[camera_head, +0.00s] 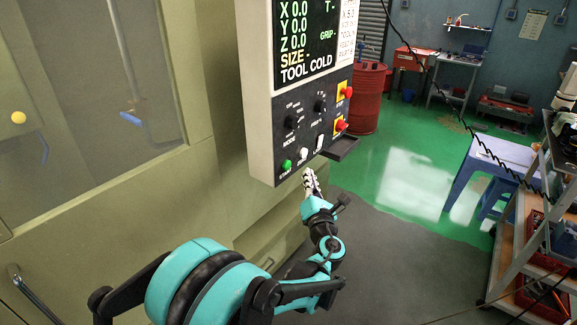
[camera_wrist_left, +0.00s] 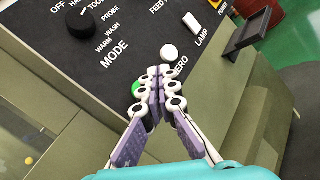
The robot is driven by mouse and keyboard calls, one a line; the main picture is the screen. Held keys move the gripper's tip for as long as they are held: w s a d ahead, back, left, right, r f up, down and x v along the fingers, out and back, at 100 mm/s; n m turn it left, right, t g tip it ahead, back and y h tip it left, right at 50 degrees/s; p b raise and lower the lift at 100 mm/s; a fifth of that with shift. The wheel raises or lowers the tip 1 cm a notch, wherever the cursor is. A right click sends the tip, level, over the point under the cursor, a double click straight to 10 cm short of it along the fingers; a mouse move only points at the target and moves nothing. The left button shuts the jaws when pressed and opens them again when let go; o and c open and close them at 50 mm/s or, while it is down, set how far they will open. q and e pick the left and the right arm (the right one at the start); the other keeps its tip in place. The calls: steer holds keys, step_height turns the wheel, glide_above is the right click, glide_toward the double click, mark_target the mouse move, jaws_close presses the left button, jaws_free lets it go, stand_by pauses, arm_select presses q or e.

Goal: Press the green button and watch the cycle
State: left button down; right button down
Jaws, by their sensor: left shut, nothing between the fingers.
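The green button (camera_head: 287,164) sits at the lower left corner of the machine's control panel (camera_head: 268,130), above the word START. In the left wrist view the green button (camera_wrist_left: 136,88) is partly hidden behind the fingers. In the left wrist view the fingertips (camera_wrist_left: 160,72) lie over the panel between the green button and the white ZERO button (camera_wrist_left: 168,52). I cannot tell whether they touch the panel. My right gripper is out of view.
The panel also carries a black MODE knob (camera_head: 291,121), two red buttons (camera_head: 346,92) on yellow plates and a dark ledge (camera_head: 341,148). The screen (camera_head: 305,38) reads TOOL COLD. A red drum (camera_head: 368,97) and a tool cart (camera_head: 538,215) stand to the right.

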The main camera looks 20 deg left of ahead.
mark_target(287, 165)
arm_select(q)
steer(key=a, duration=0.2)
steer(key=w+a, duration=0.1)
steer(key=shift+w+a, duration=0.2)
steer(key=shift+a, duration=0.2)
steer(key=shift+a, duration=0.1)
stand_by(1.1)
steer(key=shift+w+a, duration=0.1)
steer(key=shift+a, duration=0.2)
steer(key=shift+w+a+b, duration=0.2)
steer(key=shift+a+b, duration=0.2)
steer(key=shift+a, duration=0.2)
stand_by(1.3)
steer(key=shift+d, duration=0.15)
steer(key=shift+s+d, duration=0.3)
steer(key=shift+d, duration=0.35)
steer(key=shift+f, duration=0.1)
